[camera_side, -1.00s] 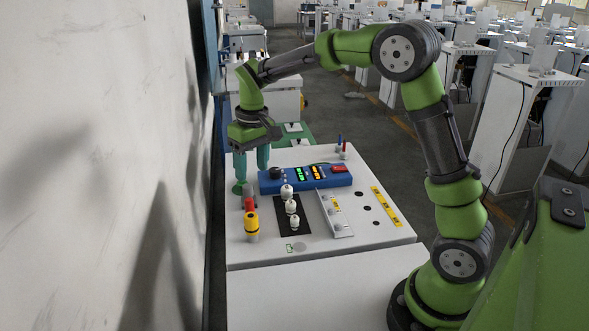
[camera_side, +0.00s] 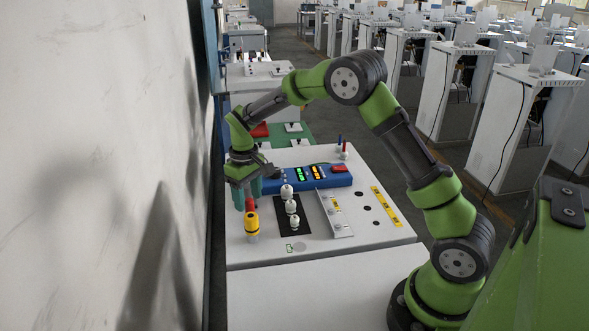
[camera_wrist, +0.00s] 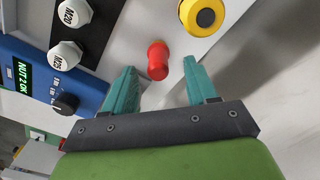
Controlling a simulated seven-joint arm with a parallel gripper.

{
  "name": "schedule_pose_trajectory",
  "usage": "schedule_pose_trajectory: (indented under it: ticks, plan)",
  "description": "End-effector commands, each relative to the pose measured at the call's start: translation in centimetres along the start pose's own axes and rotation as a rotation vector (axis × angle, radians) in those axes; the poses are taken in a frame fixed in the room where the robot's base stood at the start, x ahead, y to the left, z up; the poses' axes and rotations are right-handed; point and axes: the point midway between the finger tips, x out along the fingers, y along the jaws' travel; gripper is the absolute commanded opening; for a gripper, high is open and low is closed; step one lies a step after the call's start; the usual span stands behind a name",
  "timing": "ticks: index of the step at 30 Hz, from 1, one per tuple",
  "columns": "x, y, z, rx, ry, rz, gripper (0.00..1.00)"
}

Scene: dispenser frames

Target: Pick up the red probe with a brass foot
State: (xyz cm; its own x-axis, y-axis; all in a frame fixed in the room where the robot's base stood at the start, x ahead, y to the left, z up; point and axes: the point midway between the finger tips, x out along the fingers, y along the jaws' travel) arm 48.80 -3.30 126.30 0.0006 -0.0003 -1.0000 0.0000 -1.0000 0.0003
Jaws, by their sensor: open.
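A short red cylinder (camera_side: 250,204) stands on the white panel just behind a yellow cylinder; it fits the red probe, but I see no brass foot. In the wrist view the red probe (camera_wrist: 157,60) lies between and slightly ahead of my teal fingertips, with a gap on both sides. My gripper (camera_side: 247,197) is open, low over the panel's left side and around or just above the probe; the exact height is unclear. In the side view the fingers partly hide the probe.
The yellow cylinder (camera_side: 252,225) stands close in front of the probe. White knobs (camera_side: 287,192) stand on a black plate to the right. A blue box (camera_side: 318,179) with lit displays lies behind. A blue and a red upright piece (camera_side: 344,150) stand at the far edge.

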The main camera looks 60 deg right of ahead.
Motion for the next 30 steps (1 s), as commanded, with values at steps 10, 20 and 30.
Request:
schedule_pose_trajectory:
  ticks: [10,20,30]
  plan:
    - [4.2,0.3,0.0,0.001,-0.004,-0.001,0.57]
    - [5.4,0.3,0.0,0.001,0.000,0.000,0.57]
    - [5.4,0.2,0.0,0.000,0.000,0.000,0.12]
